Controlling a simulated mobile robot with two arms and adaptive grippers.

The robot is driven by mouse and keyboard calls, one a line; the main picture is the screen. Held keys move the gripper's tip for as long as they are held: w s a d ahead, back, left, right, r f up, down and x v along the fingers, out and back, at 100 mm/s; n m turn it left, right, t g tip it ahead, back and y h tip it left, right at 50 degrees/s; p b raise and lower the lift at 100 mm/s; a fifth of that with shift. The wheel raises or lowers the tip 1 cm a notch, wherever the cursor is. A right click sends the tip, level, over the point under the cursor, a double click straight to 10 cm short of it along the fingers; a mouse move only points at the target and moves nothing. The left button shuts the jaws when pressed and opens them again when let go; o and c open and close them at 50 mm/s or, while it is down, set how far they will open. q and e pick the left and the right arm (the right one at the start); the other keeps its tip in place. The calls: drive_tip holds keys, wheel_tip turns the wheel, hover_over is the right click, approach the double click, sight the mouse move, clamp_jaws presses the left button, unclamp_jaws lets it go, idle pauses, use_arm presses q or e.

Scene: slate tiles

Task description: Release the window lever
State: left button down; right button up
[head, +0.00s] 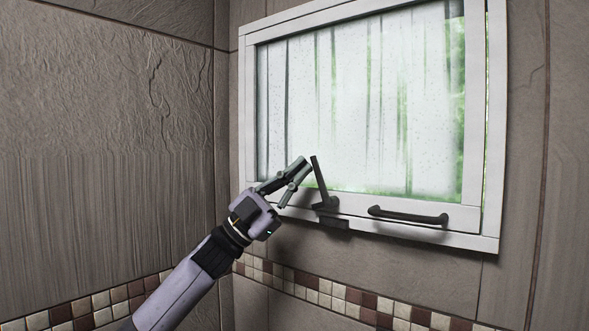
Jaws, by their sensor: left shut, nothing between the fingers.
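The window (471,100) has a white frame and frosted, streaked glass. Its dark lever (319,180) stands on the bottom rail, pointing up and tilted slightly left, with its base (326,204) on the rail. My left gripper (300,166) is shut and empty just left of the lever, its fingertips near the lever's upper end. I cannot tell whether they touch it. My right gripper is not in view.
A dark horizontal handle (408,215) is fixed on the bottom rail to the right of the lever. Slate-tiled walls meet in a corner left of the window. A mosaic strip (330,295) runs along the wall below. Open space lies in front of the window.

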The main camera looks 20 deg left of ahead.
use_arm(q)
drive_tip(key=shift+d+r, duration=0.3)
drive_tip(key=shift+d, duration=0.1)
drive_tip(key=shift+s+d, duration=0.1)
drive_tip(key=shift+d, duration=0.05)
drive_tip(key=shift+p, duration=0.3)
